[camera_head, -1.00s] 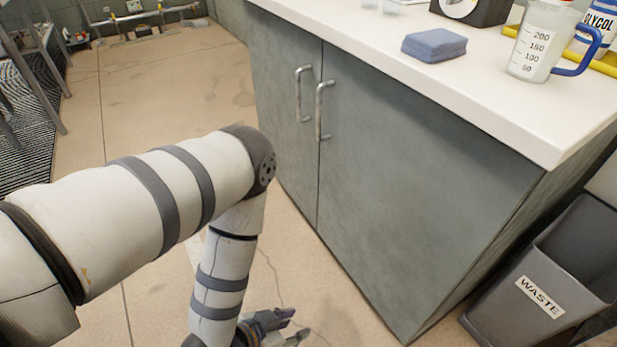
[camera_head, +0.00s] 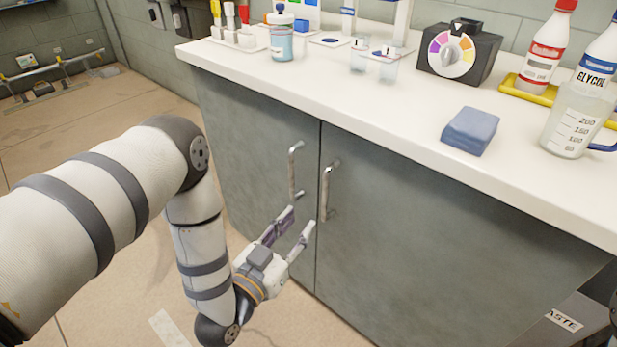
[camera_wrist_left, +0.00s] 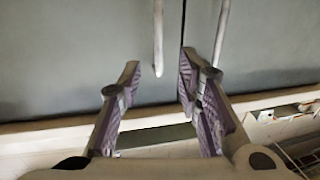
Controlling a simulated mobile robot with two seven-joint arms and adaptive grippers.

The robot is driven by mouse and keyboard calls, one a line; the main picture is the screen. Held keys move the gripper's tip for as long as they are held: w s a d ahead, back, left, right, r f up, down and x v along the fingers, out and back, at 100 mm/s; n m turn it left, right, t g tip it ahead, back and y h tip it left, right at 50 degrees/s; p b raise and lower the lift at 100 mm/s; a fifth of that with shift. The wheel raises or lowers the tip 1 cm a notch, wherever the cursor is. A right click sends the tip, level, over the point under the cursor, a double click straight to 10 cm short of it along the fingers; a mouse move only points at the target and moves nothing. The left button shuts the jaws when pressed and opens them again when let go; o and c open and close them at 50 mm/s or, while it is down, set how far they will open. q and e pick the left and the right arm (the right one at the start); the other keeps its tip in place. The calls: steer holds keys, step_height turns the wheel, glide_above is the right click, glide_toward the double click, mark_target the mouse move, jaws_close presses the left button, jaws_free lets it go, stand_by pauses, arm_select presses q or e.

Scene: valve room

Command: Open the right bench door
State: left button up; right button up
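The bench's right door (camera_head: 420,240) is a grey-green panel, shut, with a metal bar handle (camera_head: 327,191) near its left edge. The left door (camera_head: 250,150) is also shut, with its own handle (camera_head: 293,172) close by. My left gripper (camera_head: 299,222) is open and empty, just below the two handles. In the left wrist view, the left door's handle (camera_wrist_left: 158,38) ends above the gap between the fingers (camera_wrist_left: 160,82). The right door's handle (camera_wrist_left: 221,32) stands above and right of the right finger. I see no contact with either handle. My right gripper is not in view.
The white worktop (camera_head: 400,130) overhangs the doors. It carries a blue sponge (camera_head: 470,130), a measuring jug (camera_head: 572,125), bottles and a dial box (camera_head: 458,50). Floor at left (camera_head: 60,140) is clear.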

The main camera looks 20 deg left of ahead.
mark_target(324, 192)
arm_select(q)
steer(key=w, duration=0.3)
steer(key=w+d+b, duration=0.1)
steer(key=w, duration=0.3)
steer(key=w+d, duration=0.1)
steer(key=w, duration=0.3)
steer(key=shift+w+r, duration=0.1)
steer(key=shift+w, duration=0.4)
jaws_close()
